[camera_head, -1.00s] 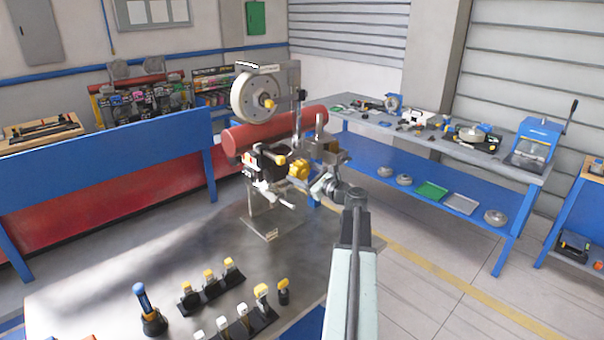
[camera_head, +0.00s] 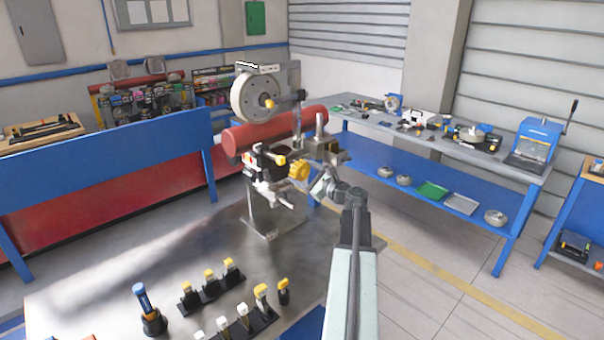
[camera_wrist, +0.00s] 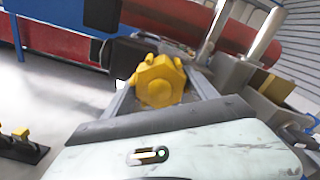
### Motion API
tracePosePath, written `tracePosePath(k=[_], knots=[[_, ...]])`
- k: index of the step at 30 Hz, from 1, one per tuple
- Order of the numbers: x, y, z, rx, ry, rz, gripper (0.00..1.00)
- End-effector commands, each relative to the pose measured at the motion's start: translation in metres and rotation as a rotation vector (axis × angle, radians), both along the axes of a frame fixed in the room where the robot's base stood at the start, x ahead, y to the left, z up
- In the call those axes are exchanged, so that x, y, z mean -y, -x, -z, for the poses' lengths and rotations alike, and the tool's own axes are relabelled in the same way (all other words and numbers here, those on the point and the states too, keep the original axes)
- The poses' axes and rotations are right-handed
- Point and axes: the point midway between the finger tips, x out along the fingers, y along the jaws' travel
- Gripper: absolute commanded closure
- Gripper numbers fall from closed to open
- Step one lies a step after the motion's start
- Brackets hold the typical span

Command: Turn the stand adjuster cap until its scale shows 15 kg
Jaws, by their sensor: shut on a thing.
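The yellow adjuster cap (camera_head: 299,170) is on the side of the metal stand (camera_head: 262,215), at the stand's middle height. In the wrist view, the lobed yellow cap (camera_wrist: 160,80) sits between the two grey fingers of my gripper (camera_wrist: 162,88), which is shut on it. In the head view my gripper (camera_head: 308,177) reaches the cap from the right, and my wrist partly covers that area. The stand carries a large pale wheel (camera_head: 250,97) with a yellow hub and a dark bar. The scale's reading is too small to tell.
The stand is on a grey metal table (camera_head: 110,285). A black rack with white and yellow-topped pieces (camera_head: 248,325) and a blue-handled tool (camera_head: 143,300) are at the front. A workbench (camera_head: 420,135) with tools runs behind at the right.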

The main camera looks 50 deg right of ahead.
Motion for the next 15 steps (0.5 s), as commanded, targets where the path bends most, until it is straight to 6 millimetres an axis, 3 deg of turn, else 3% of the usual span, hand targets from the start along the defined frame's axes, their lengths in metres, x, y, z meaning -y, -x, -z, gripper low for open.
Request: tracePosePath(k=[15], knots=[[-0.0007, 0.0001, 0.0006, -0.023, 0.297, -0.002, 0.74]])
